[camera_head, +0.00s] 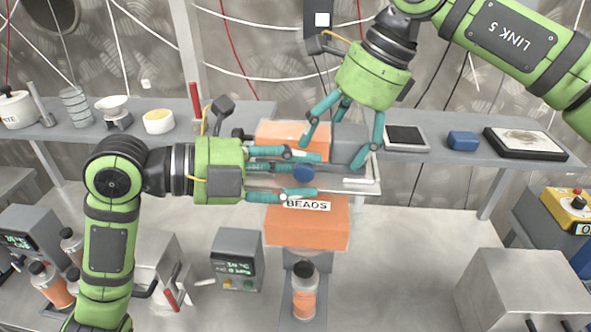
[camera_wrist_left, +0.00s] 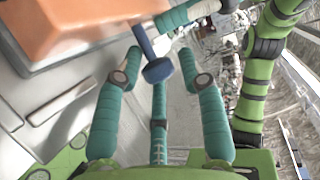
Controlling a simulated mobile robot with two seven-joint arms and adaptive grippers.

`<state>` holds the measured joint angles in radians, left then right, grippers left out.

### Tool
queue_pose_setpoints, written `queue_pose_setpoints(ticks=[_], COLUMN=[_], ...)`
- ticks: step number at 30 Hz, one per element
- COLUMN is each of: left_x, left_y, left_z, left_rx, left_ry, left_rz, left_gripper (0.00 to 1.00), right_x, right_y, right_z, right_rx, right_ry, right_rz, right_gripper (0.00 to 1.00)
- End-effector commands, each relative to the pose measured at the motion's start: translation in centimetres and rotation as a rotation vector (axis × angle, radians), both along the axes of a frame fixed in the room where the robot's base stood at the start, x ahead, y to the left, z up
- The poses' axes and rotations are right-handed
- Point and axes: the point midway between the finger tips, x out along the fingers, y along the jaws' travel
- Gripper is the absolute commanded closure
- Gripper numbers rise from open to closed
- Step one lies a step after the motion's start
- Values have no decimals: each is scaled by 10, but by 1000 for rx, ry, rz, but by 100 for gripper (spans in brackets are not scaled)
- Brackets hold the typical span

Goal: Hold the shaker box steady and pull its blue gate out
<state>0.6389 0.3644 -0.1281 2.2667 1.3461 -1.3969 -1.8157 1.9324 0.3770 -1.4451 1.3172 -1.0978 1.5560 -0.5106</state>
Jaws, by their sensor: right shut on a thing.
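The orange shaker box (camera_head: 308,234) stands at the middle of the head view, with a BEADS label on its front and a grey section beside its upper orange part. The blue gate's round-ended handle (camera_head: 303,173) sticks out; in the left wrist view its blue stem and knob (camera_wrist_left: 158,70) show beside the orange body. My left gripper (camera_head: 303,174) is open, its fingers around the knob with gaps visible in the wrist view. My right gripper (camera_head: 335,153) reaches down from above and is shut on the shaker box's upper right part; its exact contact is partly hidden.
A bottle (camera_head: 304,291) stands below the box. A grey display unit (camera_head: 237,260) is left of it.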

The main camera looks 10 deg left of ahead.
Motion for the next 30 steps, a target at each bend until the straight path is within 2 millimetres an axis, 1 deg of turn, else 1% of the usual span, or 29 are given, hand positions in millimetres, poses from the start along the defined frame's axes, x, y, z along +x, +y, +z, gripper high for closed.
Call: queue_pose_setpoints(ticks=[1,2,11,18,25,26,27,30], left_x=[0,0,-2,-16,-16,-16,-16,-16], left_y=[0,0,0,0,0,0,0,0], left_z=[-1,0,0,0,0,0,0,0], left_rx=[0,0,1,2,-1,-1,-1,-1], left_ry=[0,0,-2,-4,-4,-4,-4,-3], left_rz=[0,0,-2,-3,-4,-4,-4,-3], left_gripper=[92,100,100,100,100,62,48,48], right_x=[0,0,0,0,0,0,0,0], right_y=[-1,-1,-1,-1,0,0,0,0], right_z=[-5,-5,-5,-5,-5,-5,-5,-4], right_rx=[-10,-10,-10,-9,-8,-8,-8,-8], right_ry=[7,7,7,7,6,6,6,6], right_rz=[1,1,0,0,0,0,0,0], right_gripper=[60,60,60,60,60,60,60,60])
